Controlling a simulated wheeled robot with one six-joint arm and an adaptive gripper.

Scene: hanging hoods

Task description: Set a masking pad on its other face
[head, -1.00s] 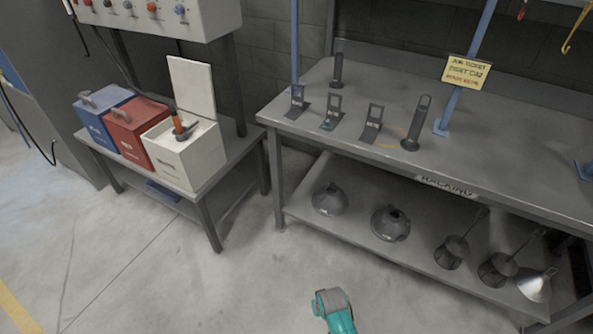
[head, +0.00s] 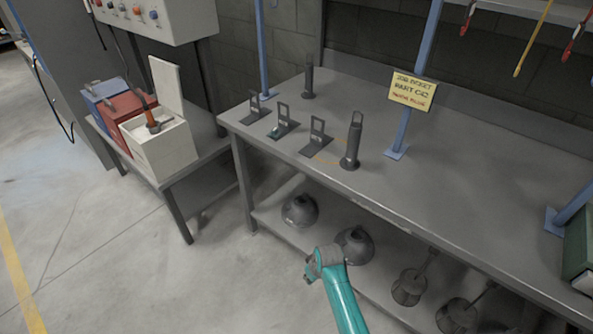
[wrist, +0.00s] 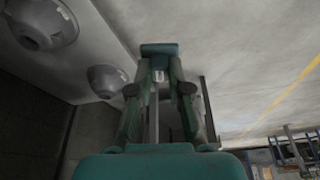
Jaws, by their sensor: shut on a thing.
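Three dark plates with upright loop handles stand in a row on the packing bench: a left one (head: 258,110), a middle one (head: 284,126) with a small teal patch, and a right one (head: 317,139). They look like the masking pads, but their labels are too small to read. My gripper (head: 314,264) is in front of the bench, low and apart from these plates.
Two dark upright posts (head: 351,145) (head: 309,80) and a yellow job ticket (head: 412,91) are on the bench (head: 440,190). Grey hoods (head: 300,210) fill the lower shelf. A side table holds blue, red and white bins (head: 160,145). Open floor lies to the left.

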